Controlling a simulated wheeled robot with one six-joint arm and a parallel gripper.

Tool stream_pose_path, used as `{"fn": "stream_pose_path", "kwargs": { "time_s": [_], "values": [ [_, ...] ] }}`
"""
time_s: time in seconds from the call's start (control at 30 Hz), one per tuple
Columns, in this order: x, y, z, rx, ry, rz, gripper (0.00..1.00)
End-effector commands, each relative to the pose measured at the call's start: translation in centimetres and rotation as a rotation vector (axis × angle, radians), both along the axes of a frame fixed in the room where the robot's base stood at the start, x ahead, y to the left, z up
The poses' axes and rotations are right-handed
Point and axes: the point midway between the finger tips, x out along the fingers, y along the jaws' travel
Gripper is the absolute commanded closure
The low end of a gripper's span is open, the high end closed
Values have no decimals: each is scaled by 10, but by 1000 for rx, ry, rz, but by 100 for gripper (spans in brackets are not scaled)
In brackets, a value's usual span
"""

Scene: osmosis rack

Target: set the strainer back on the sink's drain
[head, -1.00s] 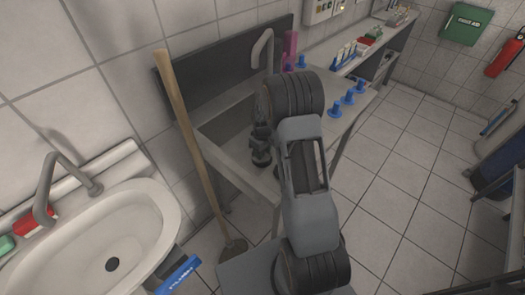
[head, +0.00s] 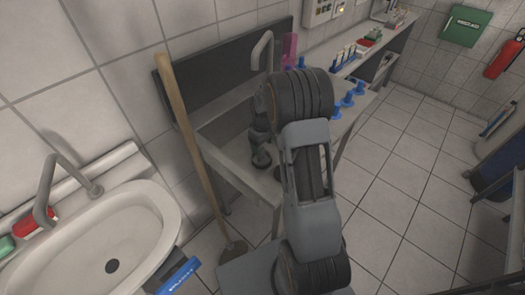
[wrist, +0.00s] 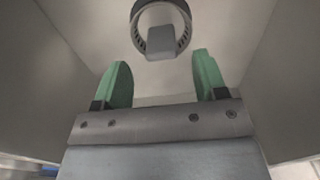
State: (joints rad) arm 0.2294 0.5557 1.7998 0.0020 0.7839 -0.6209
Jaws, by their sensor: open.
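In the wrist view my gripper (wrist: 161,60) is open, with its two green fingers apart and nothing between them. Just beyond the fingertips is a round dark-grey ring with ribbed inner walls and a pale grey block at its near side, which looks like the strainer (wrist: 140,42). It lies on a pale surface between grey walls. I cannot tell whether it sits on a drain. In the head view my wrist reaches down into the steel sink (head: 215,131) under a curved tap; the fingers and the strainer cannot be made out there.
A white washbasin (head: 60,265) with a dark drain hole stands at the left. A wooden-handled broom (head: 190,140) leans against the steel sink's left end. Blue pegs (head: 348,99) and a pink bottle (head: 289,48) stand beside the sink.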

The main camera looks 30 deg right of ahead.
Motion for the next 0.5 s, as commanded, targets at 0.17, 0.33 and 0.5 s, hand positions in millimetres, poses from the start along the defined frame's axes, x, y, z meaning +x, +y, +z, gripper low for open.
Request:
{"fn": "stream_pose_path", "kwargs": {
  "time_s": [0.17, 0.33, 0.5],
  "values": [
    [0, 0, 34, -1, -3, 0, 34],
    [0, 0, 57, 0, -2, 0, 34],
    [-3, 3, 74, -2, -8, -6, 34]
  ]
}}
